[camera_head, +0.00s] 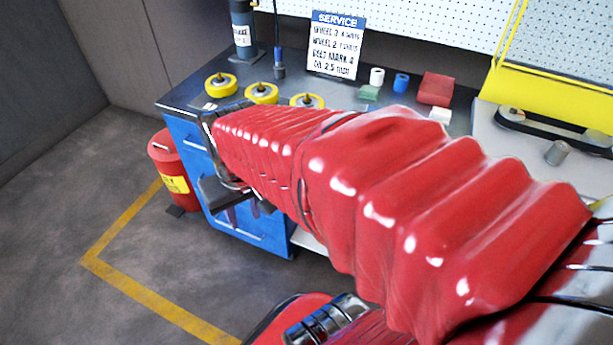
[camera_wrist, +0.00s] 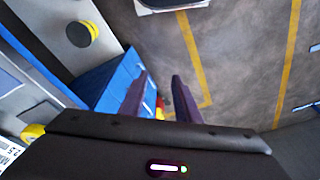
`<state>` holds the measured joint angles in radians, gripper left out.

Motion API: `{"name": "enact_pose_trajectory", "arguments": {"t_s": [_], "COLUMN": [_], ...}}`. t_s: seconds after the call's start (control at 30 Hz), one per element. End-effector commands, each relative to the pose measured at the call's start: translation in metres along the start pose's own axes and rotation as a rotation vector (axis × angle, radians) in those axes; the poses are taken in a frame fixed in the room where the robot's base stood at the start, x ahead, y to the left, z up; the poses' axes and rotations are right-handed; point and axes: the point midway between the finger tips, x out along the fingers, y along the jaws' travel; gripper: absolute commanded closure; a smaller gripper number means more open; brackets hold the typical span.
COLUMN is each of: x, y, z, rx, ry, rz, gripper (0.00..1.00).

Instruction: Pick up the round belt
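A black belt-like loop (camera_head: 550,125) lies stretched long on the grey surface at the right in the head view, under a yellow frame. I cannot tell whether it is the round belt, and no other belt shows clearly. My gripper (camera_head: 248,212) is far to the left of it, low in front of the blue cabinet, at the end of my red-sleeved arm. In the wrist view its two purple fingers (camera_wrist: 163,80) stand apart with nothing between them. My arm hides part of the workbench.
Three yellow wheels (camera_head: 262,93) sit on the dark workbench (camera_head: 185,98) by a service sign (camera_head: 336,45). A red block (camera_head: 435,88) and small cylinders stand near. A red bin (camera_head: 168,160) is beside the blue cabinet (camera_head: 262,232). The yellow-lined floor at left is clear.

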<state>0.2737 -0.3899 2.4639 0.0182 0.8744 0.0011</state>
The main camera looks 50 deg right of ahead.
Motion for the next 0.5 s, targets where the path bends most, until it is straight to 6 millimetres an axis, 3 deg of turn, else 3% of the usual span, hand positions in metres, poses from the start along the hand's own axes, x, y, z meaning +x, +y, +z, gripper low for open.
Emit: {"name": "enact_pose_trajectory", "arguments": {"t_s": [0.3,0.5], "x": [-0.056,-0.083], "y": [-0.041,-0.064], "z": [0.011,0.018], "rx": [-0.160,-0.243], "ry": [0.174,0.268], "rz": [-0.031,-0.065], "gripper": [0.70,0.70]}}
